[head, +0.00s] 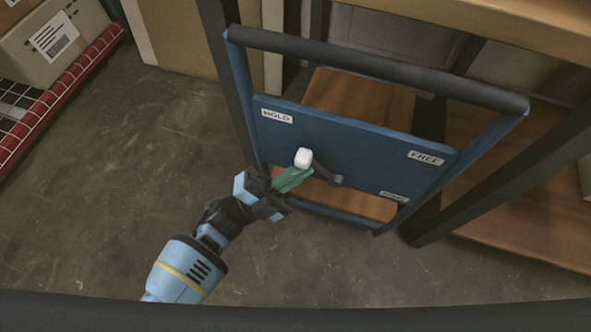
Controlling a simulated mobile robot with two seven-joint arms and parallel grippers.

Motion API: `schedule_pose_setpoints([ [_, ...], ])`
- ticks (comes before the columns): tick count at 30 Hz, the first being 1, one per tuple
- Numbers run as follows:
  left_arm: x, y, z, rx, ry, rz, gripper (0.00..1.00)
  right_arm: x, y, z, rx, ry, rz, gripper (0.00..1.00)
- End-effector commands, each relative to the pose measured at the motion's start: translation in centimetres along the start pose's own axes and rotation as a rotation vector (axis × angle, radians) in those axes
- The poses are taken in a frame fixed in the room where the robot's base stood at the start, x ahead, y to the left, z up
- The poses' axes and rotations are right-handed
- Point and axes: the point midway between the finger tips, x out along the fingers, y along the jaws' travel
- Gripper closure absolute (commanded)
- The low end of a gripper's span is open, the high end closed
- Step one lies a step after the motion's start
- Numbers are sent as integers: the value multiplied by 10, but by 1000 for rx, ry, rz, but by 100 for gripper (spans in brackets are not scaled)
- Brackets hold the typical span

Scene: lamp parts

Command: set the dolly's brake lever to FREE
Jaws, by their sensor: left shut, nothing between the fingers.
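The dolly's blue panel (365,150) hangs in a blue frame with a dark padded handle (380,68) along its top. The brake lever is a short dark arm (326,174) with a white knob (303,158) at its upper left end. The knob points toward the HOLD label (276,116) on the left side. The FREE label (426,158) is at the upper right. My left gripper (300,174) is shut, with its green fingertips just below the white knob. Whether they touch it I cannot tell. My right gripper is not in view.
Wooden shelving (520,226) stands behind and right of the dolly. A red-edged rack (62,92) with a cardboard box (50,42) is at upper left. The floor (130,180) at left is clear.

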Motion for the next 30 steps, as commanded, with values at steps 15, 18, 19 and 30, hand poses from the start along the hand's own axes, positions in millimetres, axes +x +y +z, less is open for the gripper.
schedule_pose_setpoints([
  [15,13,-8,-8,84,3,133,100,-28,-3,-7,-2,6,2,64],
  [18,20,-11,-12,125,4,199,100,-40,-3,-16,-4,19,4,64],
  [19,22,-11,-13,140,4,222,100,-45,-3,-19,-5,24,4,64],
  [30,46,-10,-26,315,3,508,100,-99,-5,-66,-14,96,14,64],
])
